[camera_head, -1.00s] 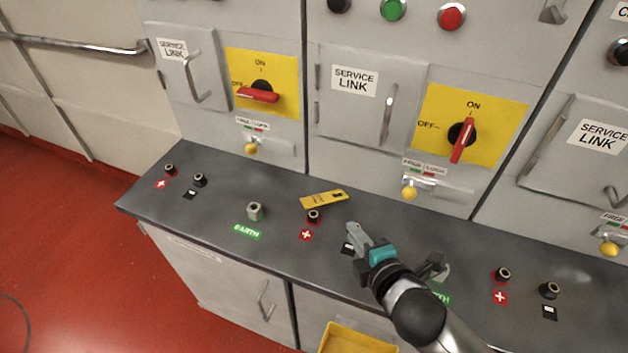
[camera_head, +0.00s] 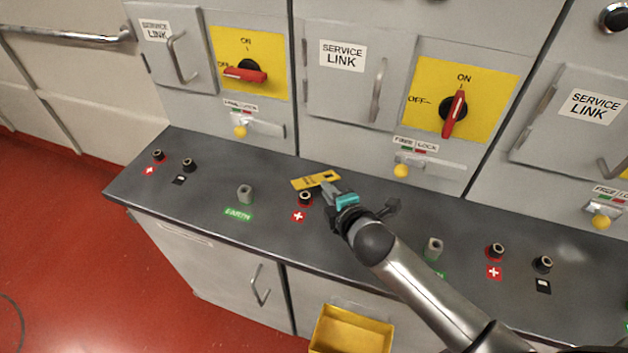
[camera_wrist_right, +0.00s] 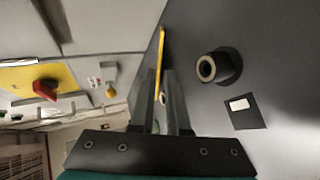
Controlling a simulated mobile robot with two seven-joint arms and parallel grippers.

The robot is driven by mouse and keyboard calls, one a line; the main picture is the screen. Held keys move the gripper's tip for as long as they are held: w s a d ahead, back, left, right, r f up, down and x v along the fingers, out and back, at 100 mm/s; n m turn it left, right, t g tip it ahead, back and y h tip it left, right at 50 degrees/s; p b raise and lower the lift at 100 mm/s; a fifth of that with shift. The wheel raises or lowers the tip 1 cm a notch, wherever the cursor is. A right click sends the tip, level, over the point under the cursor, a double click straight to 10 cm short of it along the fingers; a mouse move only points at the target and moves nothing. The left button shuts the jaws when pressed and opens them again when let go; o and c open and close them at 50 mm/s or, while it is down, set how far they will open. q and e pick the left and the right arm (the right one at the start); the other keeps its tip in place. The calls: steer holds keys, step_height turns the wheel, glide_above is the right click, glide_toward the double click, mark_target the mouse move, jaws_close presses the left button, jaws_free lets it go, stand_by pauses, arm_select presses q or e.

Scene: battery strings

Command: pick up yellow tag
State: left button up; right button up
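The yellow tag (camera_head: 309,181) is a flat strip with dark marks near the back of the dark counter, behind a red-marked terminal. My right gripper (camera_head: 329,189) is at the tag's right end. In the right wrist view the tag (camera_wrist_right: 162,55) shows edge-on as a thin yellow line. It runs in between the two fingers of the right gripper (camera_wrist_right: 160,88), which stand apart with a narrow gap. I cannot tell whether either finger touches the tag. My left gripper is not in view.
The dark counter (camera_head: 390,245) carries several terminals, including a red-marked one (camera_head: 305,198) close to my right gripper and an earth terminal (camera_head: 245,194). Cabinet fronts with a rotary switch (camera_head: 455,113) rise behind. A yellow bin (camera_head: 350,330) is below the counter.

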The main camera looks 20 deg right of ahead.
mark_target(315, 180)
steer(key=x, duration=0.4)
steer(key=shift+b, duration=0.4)
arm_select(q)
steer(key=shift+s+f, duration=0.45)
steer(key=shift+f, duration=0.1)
arm_select(e)
jaws_close()
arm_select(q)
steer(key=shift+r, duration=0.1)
arm_select(e)
steer(key=shift+r, duration=0.2)
